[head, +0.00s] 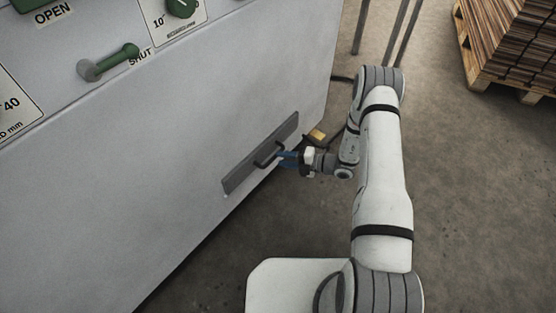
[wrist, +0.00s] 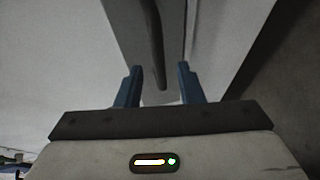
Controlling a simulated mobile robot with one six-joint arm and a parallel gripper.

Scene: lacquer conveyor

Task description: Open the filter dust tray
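The filter dust tray (head: 240,180) is a long dark grey panel low on the machine's pale face, and it looks flush with that face. Its black bar handle (head: 268,154) stands out from the middle. My gripper (head: 285,157), with blue fingers, is at the handle from the right. In the wrist view the gripper (wrist: 157,68) is open, one finger on each side of the handle (wrist: 154,45). I see a gap between each finger and the bar. The tray front (wrist: 125,25) shows behind them.
The machine (head: 150,130) fills the left, with a green-gripped lever (head: 115,60) marked OPEN and SHUT and a green knob (head: 181,7) above. A small yellow object (head: 317,135) is near the machine's base. Stacked boards (head: 520,45) lie on a pallet at upper right. The floor at right is clear.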

